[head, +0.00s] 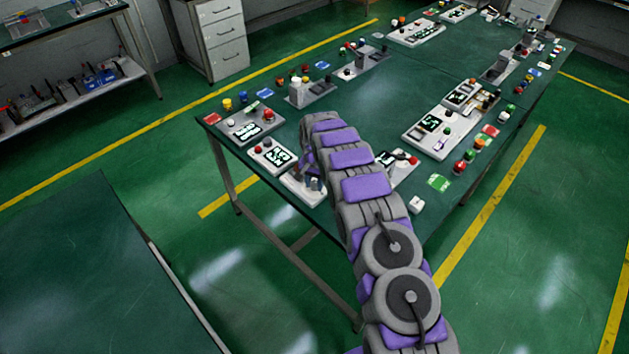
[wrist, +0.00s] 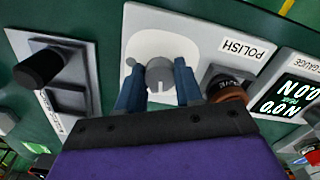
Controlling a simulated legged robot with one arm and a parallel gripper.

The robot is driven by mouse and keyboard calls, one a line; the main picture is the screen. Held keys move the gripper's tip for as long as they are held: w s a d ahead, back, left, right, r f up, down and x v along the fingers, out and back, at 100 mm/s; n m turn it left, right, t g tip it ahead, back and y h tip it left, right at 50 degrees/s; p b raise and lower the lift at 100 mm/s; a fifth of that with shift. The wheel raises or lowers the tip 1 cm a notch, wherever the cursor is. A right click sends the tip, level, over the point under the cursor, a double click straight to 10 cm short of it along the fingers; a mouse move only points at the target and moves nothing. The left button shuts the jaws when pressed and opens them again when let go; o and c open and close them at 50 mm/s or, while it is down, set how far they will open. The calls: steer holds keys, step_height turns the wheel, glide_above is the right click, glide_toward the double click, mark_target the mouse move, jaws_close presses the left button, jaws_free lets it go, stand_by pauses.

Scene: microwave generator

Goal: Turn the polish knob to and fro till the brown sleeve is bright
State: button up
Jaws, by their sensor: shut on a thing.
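The grey polish knob (wrist: 159,73) sits on a white plate (wrist: 140,25) marked POLISH in the wrist view. My gripper (wrist: 158,84) has its two blue fingers on either side of the knob and is shut on it. The brown sleeve (wrist: 232,90) stands just right of my right finger, beside the knob. It looks brown with a darker top, and its lower part is partly hidden by my gripper's body.
A gauge with a lit display (wrist: 290,97) lies right of the sleeve. A panel with a black knob (wrist: 38,68) is at left. The long green table (head: 330,95) carries several other panels and coloured buttons. Another table (head: 85,265) stands at lower left.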

mark_target(314, 183)
steer(key=n+p, duration=0.2)
steer(key=n, duration=0.3)
steer(key=shift+r, duration=0.15)
steer(key=n+p, duration=0.1)
steer(key=n, duration=0.4)
steer(key=shift+w+p, duration=0.15)
steer(key=shift+p, duration=0.25)
steer(key=shift+n, duration=0.3)
steer(key=o, duration=1)
steer(key=shift+o, duration=0.2)
step_height(314, 183, up, 17)
steer(key=p, duration=0.1)
